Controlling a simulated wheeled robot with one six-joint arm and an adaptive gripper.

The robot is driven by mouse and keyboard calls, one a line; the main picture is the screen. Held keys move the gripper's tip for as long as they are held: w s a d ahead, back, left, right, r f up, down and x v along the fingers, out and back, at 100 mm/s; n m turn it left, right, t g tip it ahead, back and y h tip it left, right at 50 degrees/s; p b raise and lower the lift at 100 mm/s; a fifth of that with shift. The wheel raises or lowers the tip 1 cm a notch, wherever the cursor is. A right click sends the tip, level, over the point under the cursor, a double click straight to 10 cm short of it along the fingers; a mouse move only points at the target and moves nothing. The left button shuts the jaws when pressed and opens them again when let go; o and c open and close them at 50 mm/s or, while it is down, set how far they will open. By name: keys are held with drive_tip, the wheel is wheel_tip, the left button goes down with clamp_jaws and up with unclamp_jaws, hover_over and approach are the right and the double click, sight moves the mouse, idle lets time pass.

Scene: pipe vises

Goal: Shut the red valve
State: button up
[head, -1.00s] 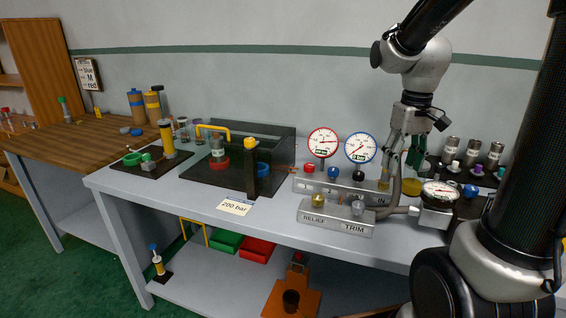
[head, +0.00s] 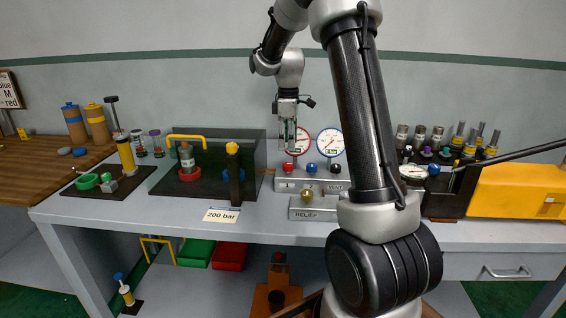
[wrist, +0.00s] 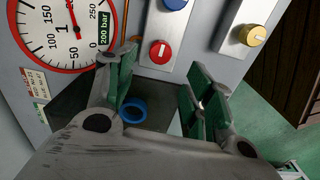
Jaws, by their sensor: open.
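The red valve is a round red knob (head: 287,167) at the left end of the grey manifold block. In the wrist view the red knob (wrist: 161,52) shows a pale mark on its face and lies beyond the fingers, near the middle. My gripper (head: 289,146) is upright with fingers down, above the red knob and in front of the red-rimmed gauge. In the wrist view my gripper (wrist: 162,88) has its green-padded fingers wide apart with nothing between them, and it appears apart from the knob.
A blue knob (head: 312,167) sits right beside the red one, with a brass knob (head: 307,196) in front on the RELIEF block. The red-rimmed gauge (wrist: 65,30) stands close by. A dark clear-sided box (head: 250,150) is at the left. My arm hides the block's right part.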

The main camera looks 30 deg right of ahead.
sight(288, 164)
wheel_tip(288, 164, down, 8)
drive_tip(key=shift+r, duration=0.1)
idle(0.4)
drive_tip(key=c, duration=1)
